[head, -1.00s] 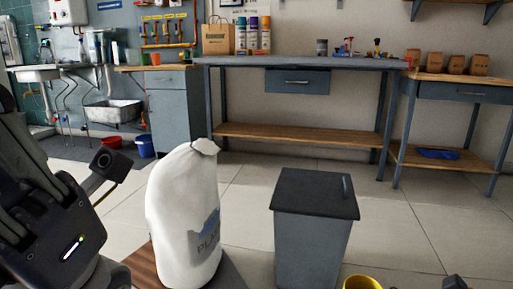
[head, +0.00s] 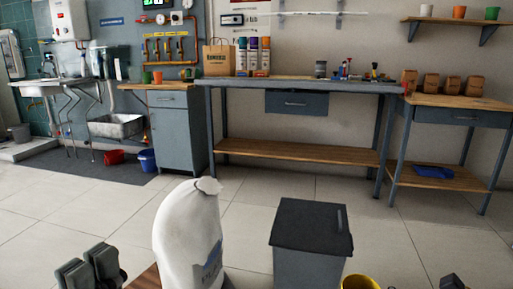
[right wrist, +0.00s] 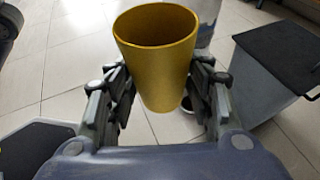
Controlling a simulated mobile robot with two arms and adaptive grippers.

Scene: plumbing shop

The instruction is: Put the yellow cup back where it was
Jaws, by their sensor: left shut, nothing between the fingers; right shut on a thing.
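The yellow cup (right wrist: 155,60) is upright between the fingers of my right gripper (right wrist: 158,88), which is shut on it, in the right wrist view. The rim of the cup also shows at the bottom edge of the head view (head: 360,282), right of the dark-topped bin; the rest of it is cut off there. My left gripper (head: 90,268) is shut and empty at the lower left of the head view, left of the white sack. A wall shelf (head: 456,20) at the upper right holds a white cup (head: 426,10), an orange cup (head: 459,12) and a green cup (head: 492,13).
The white sack (head: 187,235) and the dark-topped bin (head: 311,228) stand close in front. Tiled floor between is clear.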

